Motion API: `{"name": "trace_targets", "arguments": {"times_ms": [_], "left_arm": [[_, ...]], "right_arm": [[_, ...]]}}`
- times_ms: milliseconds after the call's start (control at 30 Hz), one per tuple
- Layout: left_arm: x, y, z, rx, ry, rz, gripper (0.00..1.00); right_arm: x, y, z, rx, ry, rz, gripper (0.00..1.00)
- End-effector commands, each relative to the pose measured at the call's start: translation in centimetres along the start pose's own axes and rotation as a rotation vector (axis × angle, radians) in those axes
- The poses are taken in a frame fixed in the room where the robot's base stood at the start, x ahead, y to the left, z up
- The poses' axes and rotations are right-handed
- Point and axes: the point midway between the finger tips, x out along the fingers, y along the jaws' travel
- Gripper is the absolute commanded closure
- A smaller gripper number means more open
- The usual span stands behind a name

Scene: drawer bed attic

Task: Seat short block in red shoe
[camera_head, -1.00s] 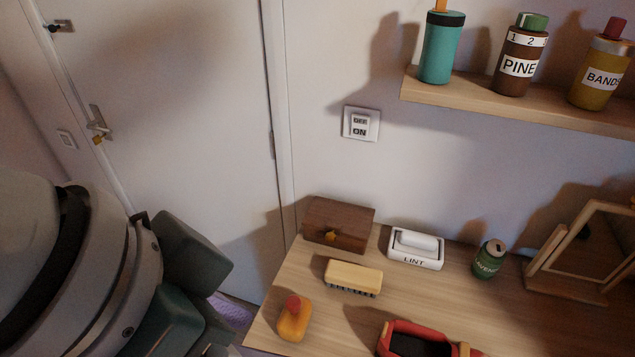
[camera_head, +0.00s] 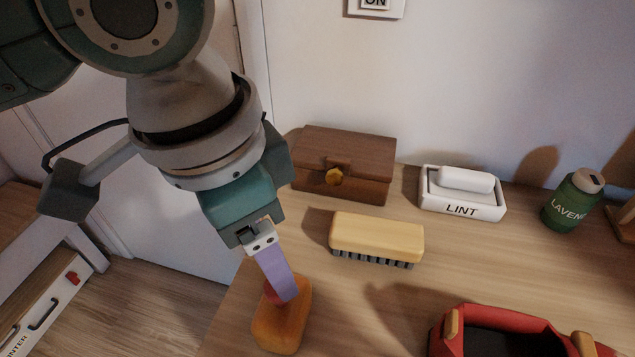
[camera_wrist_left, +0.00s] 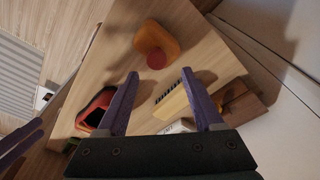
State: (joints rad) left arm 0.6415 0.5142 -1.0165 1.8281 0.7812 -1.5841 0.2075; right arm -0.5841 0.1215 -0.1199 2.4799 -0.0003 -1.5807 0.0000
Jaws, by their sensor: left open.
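The short block (camera_head: 282,325) is orange with a red knob on top and stands near the table's left front corner. In the left wrist view the block (camera_wrist_left: 163,36) shows beyond my fingertips with its red knob facing me. My left gripper (camera_head: 288,294) points down over it, and its purple finger overlaps the knob. In the left wrist view the two fingers (camera_wrist_left: 160,75) are spread with nothing clasped. I cannot tell whether they touch the knob. The red shoe (camera_head: 548,325), dark and open inside with wooden bits at its rim, is cut off at the bottom right.
A yellow brush (camera_head: 377,236) lies right of the block. Behind stand a brown box (camera_head: 345,165), a white LINT tray (camera_head: 462,208) and a green bottle (camera_head: 572,201). Bare tabletop (camera_head: 370,310) lies between block and shoe.

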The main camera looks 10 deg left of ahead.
Motion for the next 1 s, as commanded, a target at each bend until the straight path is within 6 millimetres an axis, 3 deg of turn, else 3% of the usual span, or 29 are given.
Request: {"name": "trace_targets", "arguments": {"times_ms": [400,700,1000], "left_arm": [[5.3,0.6,1.0,0.001,0.0,0.001,0.31],[5.9,0.6,0.9,0.001,0.002,-0.001,0.31],[5.8,0.6,0.9,0.001,0.002,-0.001,0.64]], "right_arm": [[0.5,0.1,0.1,-0.003,0.004,0.003,0.5],[0.5,0.1,0.0,-0.001,0.005,0.002,0.5],[0.5,-0.1,0.0,0.003,0.006,-0.002,0.5]]}}
